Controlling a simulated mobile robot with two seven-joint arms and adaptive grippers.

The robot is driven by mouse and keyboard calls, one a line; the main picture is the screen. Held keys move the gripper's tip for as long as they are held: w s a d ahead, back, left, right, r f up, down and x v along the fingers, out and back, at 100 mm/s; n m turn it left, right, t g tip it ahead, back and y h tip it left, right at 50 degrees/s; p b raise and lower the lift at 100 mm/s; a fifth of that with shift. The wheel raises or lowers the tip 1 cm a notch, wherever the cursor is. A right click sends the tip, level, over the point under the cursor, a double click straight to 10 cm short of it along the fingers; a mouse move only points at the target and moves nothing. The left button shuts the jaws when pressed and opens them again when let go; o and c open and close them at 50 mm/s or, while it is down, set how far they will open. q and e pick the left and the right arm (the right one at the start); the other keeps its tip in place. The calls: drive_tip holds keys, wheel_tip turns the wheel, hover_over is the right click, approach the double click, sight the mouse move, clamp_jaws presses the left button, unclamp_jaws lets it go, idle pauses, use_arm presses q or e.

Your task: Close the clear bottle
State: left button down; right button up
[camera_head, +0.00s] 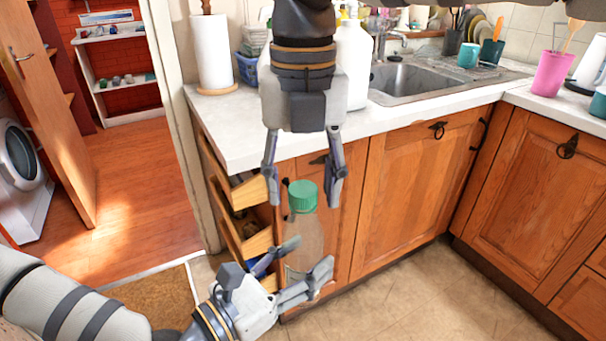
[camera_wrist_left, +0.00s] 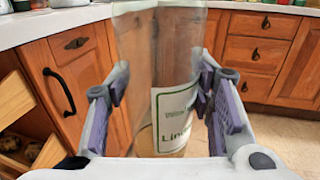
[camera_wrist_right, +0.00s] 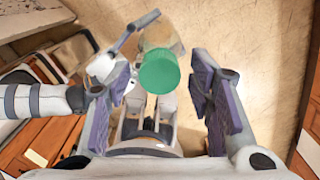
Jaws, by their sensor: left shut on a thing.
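The clear bottle (camera_head: 308,240) stands roughly upright in my left gripper (camera_head: 307,256), whose fingers are shut on its body. In the left wrist view the see-through bottle (camera_wrist_left: 160,55) shows a white label with green print, and its top is out of frame. A green cap (camera_head: 302,195) sits at the bottle's top; whether it is seated tight I cannot tell. My right gripper (camera_head: 301,190) points down from above, open, with a finger on each side of the cap and gaps between. The right wrist view shows the cap (camera_wrist_right: 159,72) between the spread fingers.
Open drawers (camera_head: 250,192) jut out just behind and left of the bottle. The white countertop (camera_head: 225,130) with a paper towel roll (camera_head: 211,55) and white bottles (camera_head: 354,60) lies behind my right gripper. The floor (camera_head: 410,300) to the right is clear.

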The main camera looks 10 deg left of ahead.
clamp_jaws()
drive_tip(key=m, duration=1)
drive_tip(key=shift+d+m, duration=0.1)
drive_tip(key=shift+m, duration=0.3)
drive_tip(key=m, duration=1.2)
drive_tip(key=shift+m, duration=0.3)
drive_tip(key=m, duration=0.5)
drive_tip(key=shift+m, duration=0.4)
